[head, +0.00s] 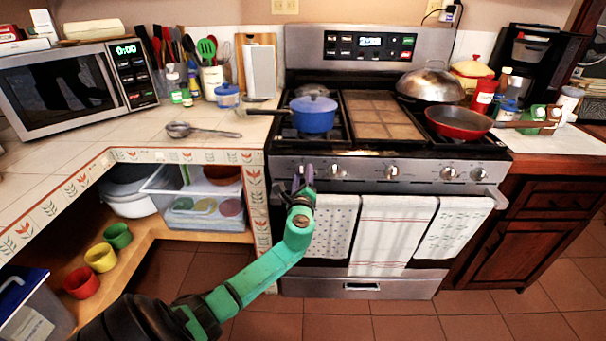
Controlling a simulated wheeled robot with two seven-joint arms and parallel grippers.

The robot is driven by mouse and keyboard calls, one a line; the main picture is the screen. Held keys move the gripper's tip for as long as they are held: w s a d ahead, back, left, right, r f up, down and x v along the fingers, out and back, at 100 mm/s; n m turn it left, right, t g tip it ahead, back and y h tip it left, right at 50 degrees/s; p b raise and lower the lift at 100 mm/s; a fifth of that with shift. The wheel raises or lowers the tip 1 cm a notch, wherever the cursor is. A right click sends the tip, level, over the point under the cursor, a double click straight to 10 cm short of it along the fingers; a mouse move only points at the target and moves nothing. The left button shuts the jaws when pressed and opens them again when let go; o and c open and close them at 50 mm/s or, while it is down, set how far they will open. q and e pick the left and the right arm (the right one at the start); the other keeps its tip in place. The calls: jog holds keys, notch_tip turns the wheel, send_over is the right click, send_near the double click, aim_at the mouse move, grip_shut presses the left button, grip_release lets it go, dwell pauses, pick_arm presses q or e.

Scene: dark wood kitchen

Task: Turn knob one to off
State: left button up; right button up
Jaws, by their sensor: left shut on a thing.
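The steel stove (362,172) stands at the centre of the head view, with a row of several knobs along its front panel. My green left arm reaches up from the bottom, and my left gripper (303,178) is at the left end of this panel, shut on the leftmost knob. The gripper mostly hides that knob, so its turn angle cannot be told. The second knob (335,171) is just to the right of the gripper. The middle knob (391,172) and two knobs at the right, one of them the far right knob (477,174), are clear. My right gripper is not in view.
A blue pot (314,115) sits on the left burners and a red pan (458,123) on the right. A domed lid (430,85) is behind the pan. Towels (385,235) hang from the oven handle below the knobs. The counter corner (255,160) is close left of the gripper.

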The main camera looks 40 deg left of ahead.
pick_arm(q)
jog(key=shift+f+m, duration=0.15)
jog(key=shift+m, duration=0.25)
jog(key=o, duration=1.4)
jog(key=shift+s+d, duration=0.1)
jog(key=v, duration=1.4)
jog(key=shift+s+d, duration=0.15)
